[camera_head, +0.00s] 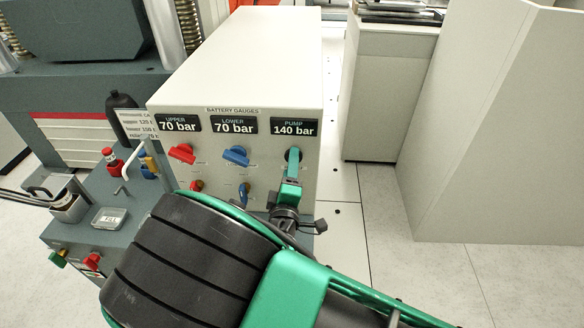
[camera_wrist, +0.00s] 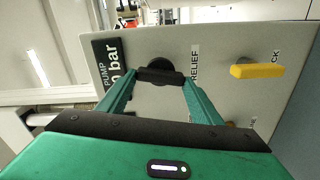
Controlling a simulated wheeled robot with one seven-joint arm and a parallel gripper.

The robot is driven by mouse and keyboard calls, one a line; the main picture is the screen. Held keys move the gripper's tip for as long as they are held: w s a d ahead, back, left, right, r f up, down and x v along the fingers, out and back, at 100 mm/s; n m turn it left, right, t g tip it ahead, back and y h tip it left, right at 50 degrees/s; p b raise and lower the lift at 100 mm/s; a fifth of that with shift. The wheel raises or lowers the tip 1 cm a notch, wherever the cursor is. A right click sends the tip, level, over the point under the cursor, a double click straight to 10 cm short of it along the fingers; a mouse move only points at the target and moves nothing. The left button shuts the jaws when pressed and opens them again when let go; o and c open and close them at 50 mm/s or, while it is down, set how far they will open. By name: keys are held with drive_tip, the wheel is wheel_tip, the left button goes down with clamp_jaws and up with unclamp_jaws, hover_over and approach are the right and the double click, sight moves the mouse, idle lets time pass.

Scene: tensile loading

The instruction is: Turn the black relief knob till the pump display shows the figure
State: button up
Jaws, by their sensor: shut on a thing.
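The black relief knob (camera_wrist: 160,75) sits on the pale face of the gauge cabinet (camera_head: 240,65), beside the RELIEF label in the wrist view. My gripper (camera_wrist: 160,80) is shut on the knob's bar, one green finger at each end. In the head view my gripper (camera_head: 292,160) reaches the panel just below the pump display (camera_head: 294,127) and mostly hides the knob. The pump display reads 140 bar. The upper display (camera_head: 178,123) and the lower display (camera_head: 235,125) each read 70 bar.
A red lever (camera_head: 182,153) and a blue lever (camera_head: 236,156) sit left of my gripper, with smaller knobs below. A yellow handle (camera_wrist: 257,71) shows in the wrist view. A pressure card (camera_head: 135,125) stands left, partly hidden. Floor is clear right of the cabinet.

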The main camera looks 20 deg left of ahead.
drive_tip(key=shift+f+n, duration=0.2)
drive_tip(key=shift+n, duration=1.8)
drive_tip(key=o, duration=1.1)
drive_tip(key=shift+c, duration=0.2)
drive_tip(key=v, duration=1)
drive_tip(key=shift+s, duration=0.3)
drive_tip(key=shift+d, duration=0.15)
